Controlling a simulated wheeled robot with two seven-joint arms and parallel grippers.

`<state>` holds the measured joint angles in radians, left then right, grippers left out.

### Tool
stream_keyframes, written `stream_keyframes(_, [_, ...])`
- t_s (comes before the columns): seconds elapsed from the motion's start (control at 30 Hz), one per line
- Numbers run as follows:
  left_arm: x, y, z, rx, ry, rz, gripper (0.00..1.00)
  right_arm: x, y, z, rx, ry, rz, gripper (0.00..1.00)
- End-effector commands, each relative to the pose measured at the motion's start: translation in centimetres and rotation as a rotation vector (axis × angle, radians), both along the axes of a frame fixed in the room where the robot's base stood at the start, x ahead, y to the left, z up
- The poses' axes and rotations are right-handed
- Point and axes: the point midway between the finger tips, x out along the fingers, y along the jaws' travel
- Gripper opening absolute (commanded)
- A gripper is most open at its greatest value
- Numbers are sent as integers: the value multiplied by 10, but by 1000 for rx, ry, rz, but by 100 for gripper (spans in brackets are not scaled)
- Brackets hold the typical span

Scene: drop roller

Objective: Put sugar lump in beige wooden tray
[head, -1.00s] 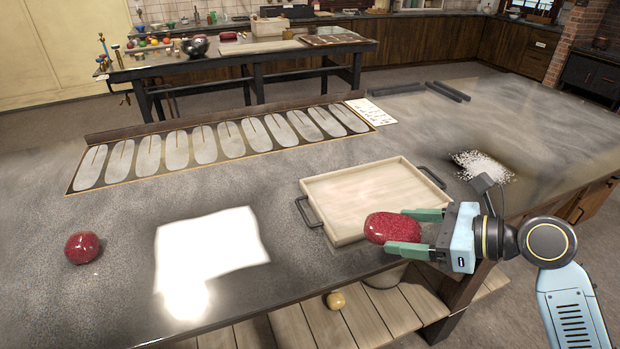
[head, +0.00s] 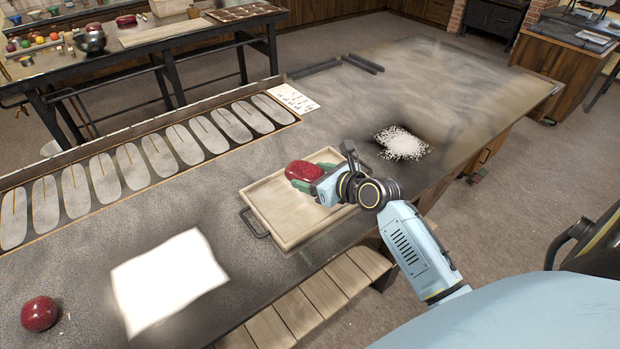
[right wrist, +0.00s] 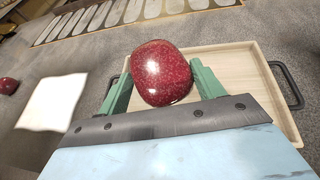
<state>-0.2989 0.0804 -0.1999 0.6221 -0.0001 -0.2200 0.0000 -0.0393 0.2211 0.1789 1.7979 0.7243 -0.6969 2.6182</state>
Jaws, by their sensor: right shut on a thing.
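A glossy red speckled lump, which I take as the sugar lump (head: 303,170), is held between the green fingers of my right gripper (head: 312,177). In the right wrist view the lump (right wrist: 161,73) sits between both fingers. The tray also shows behind the lump in the right wrist view (right wrist: 240,70). The height of the lump over the tray is hard to tell. My left gripper is not in view.
A second red lump (head: 39,313) lies at the table's near left. A white sheet (head: 168,280) lies left of the tray. A pile of white grains (head: 403,143) is to its right. A long board of oval moulds (head: 130,165) runs along the far left edge.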

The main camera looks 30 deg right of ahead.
Motion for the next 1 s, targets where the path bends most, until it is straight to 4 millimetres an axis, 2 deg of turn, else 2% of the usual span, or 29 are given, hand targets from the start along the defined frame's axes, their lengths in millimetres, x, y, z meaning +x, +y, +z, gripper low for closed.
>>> stream_keyframes(0.03, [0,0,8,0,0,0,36,0,-4,3,1,0,-21,35])
stream_keyframes(0.13, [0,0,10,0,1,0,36,0,-8,-4,0,0,-43,35])
stream_keyframes(0.4, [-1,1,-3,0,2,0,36,-1,-9,-55,-3,1,-48,35])
stream_keyframes(0.57, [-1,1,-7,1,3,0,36,0,-9,-69,0,0,-48,35])
stream_keyframes(0.77, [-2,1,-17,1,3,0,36,0,-10,-97,-3,1,-48,35])
stream_keyframes(1.0, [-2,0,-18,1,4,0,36,0,-9,-102,1,-2,-49,35])
